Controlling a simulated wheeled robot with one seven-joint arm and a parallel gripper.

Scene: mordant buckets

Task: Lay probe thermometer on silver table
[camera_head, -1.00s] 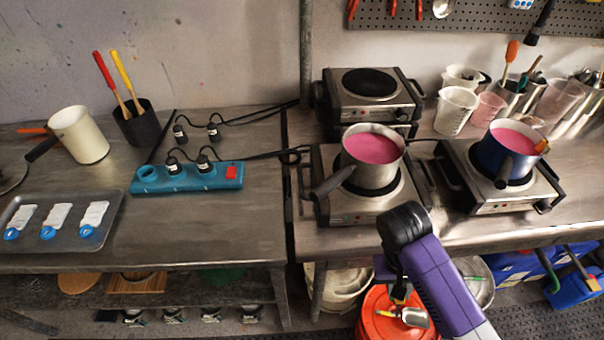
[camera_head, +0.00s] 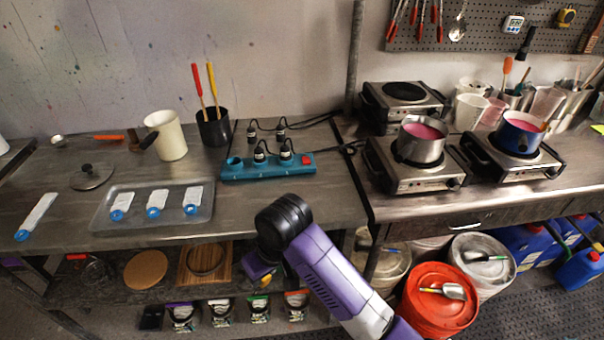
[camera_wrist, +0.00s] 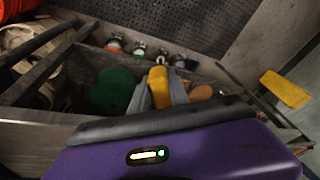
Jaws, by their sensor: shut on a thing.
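My gripper (camera_wrist: 159,92) is shut on a yellow thing (camera_wrist: 157,76), which looks like the probe thermometer; only its yellow body shows between the grey fingers, and no probe can be made out. In the head view my gripper (camera_head: 262,278) hangs low in front of the silver table (camera_head: 250,218), with a little yellow showing at it. My black wrist joint hides part of the table's front edge. The table has a grey metal top, and the held thing is apart from it.
On the table are a tray (camera_head: 103,221) with several white strips, a blue power strip (camera_head: 233,173), a white pot (camera_head: 168,138), a black cup (camera_head: 214,133) and a lid (camera_head: 91,179). Bare top lies right of the tray. Hot plates (camera_head: 410,182) stand on the right-hand table.

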